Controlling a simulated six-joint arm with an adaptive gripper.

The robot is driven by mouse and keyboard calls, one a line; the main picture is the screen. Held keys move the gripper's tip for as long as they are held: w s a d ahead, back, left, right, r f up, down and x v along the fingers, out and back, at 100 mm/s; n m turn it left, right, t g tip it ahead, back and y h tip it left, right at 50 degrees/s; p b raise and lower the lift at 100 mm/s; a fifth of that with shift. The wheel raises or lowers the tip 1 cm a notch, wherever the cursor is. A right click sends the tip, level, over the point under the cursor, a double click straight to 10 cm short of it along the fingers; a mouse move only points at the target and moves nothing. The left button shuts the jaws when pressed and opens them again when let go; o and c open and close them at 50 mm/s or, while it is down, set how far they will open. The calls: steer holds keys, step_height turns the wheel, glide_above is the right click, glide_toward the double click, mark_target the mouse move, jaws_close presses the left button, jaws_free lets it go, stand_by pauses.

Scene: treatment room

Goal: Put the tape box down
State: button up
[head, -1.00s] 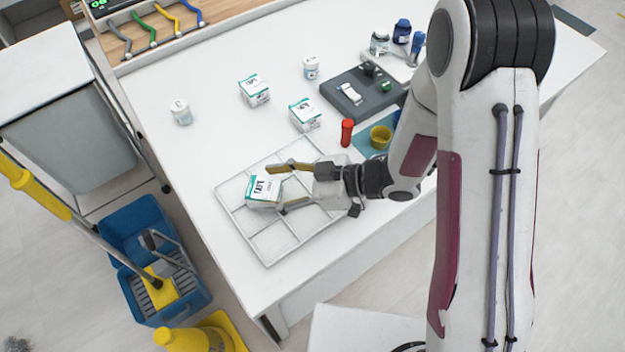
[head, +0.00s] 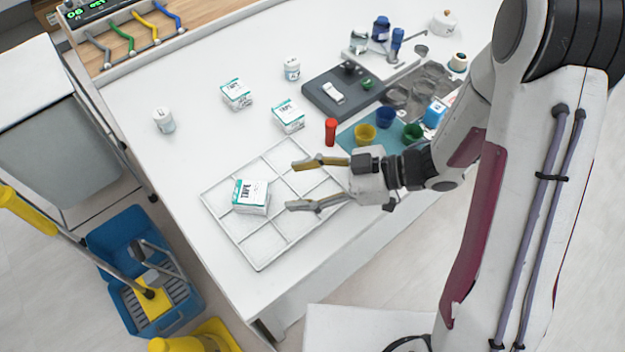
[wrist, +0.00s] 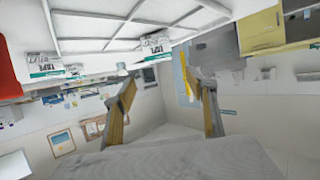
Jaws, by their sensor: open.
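The tape box (head: 251,196), white with a teal edge and the word TAPE, sits in the white divided tray (head: 262,268), in a compartment on its left side. My gripper (head: 303,184) is open and empty, to the right of the box and clear of it, over the right part of the tray. In the wrist view both fingers of my gripper (wrist: 168,92) stand wide apart with nothing between them. A tape box (wrist: 155,45) shows beyond the fingertips there, by the tray grid (wrist: 100,44).
Two more tape boxes (head: 236,94) (head: 288,116) stand behind the tray. A red cylinder (head: 330,132) and a yellow cup (head: 365,134) are close behind my gripper. A white jar (head: 164,121) stands at the left. The tabletop left of the tray is clear.

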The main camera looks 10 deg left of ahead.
steer(key=shift+v, duration=1.1)
steer(key=shift+w, duration=0.1)
